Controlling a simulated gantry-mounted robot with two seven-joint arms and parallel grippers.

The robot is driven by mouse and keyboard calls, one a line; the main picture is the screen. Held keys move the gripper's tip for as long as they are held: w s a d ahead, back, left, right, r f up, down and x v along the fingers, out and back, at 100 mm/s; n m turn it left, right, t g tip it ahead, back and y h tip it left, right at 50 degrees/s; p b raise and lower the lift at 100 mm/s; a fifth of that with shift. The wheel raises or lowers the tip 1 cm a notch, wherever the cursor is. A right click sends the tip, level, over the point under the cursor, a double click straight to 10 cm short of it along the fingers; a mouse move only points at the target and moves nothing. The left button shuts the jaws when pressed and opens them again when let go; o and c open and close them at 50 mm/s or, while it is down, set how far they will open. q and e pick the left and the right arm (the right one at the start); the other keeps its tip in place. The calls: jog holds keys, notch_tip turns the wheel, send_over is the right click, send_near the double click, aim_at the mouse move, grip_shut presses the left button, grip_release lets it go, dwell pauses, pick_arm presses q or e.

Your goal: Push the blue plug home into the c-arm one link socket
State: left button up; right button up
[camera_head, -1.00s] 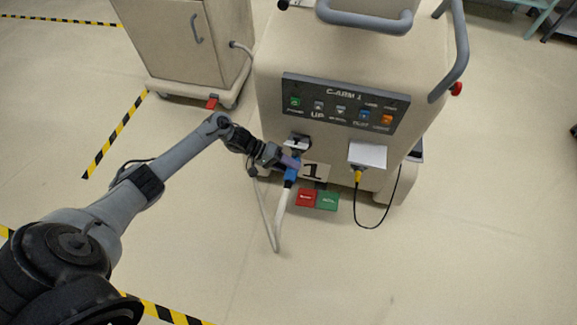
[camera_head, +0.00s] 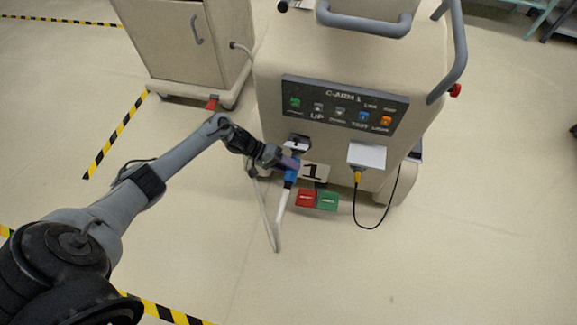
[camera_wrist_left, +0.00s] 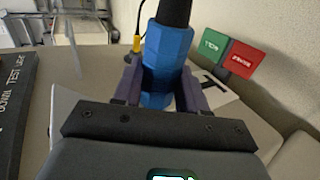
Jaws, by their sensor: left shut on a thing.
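The blue plug (camera_head: 291,175) is at the front of the C-arm 1 cart (camera_head: 420,110), beside the white plate marked 1. A thick pale cable (camera_head: 279,215) hangs from it to the floor. My left gripper (camera_head: 289,162) is shut on the plug. In the left wrist view the plug (camera_wrist_left: 168,62) stands between its two purple fingers, with a dark sleeve at its top end. A socket with a dark raised cover (camera_head: 298,142) is just above the gripper. The plug's front end and any socket opening are hidden, so how deep it sits cannot be told. My right gripper is not in view.
A white flap (camera_head: 367,155) with a yellow plug (camera_head: 357,176) and black cable is to the right. Red (camera_head: 306,198) and green (camera_head: 328,200) tags are low on the cart. Another cabinet (camera_head: 180,50) stands back left. The floor in front is mostly clear.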

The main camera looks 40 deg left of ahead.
pick_arm(q)
jog(key=shift+p, duration=0.6)
dwell(0.9)
jog(key=shift+w, duration=0.15)
dwell(0.4)
jog(key=shift+w+a+b, duration=0.45)
jog(key=shift+w+b, duration=0.3)
jog(key=shift+b, duration=0.3)
jog(key=shift+w+a+b, duration=0.25)
jog(key=shift+w+b, duration=0.25)
jog(key=shift+b, duration=0.15)
jog(key=shift+w+a+f+b, duration=0.1)
jog(key=shift+a+b, duration=0.05)
jog(key=shift+b, duration=0.25)
jog(key=shift+w, duration=0.2)
jog(key=o, duration=1.3)
jog(key=shift+w+a+r, duration=0.15)
jog(key=shift+a+r, duration=0.05)
jog(key=shift+d+f, duration=0.1)
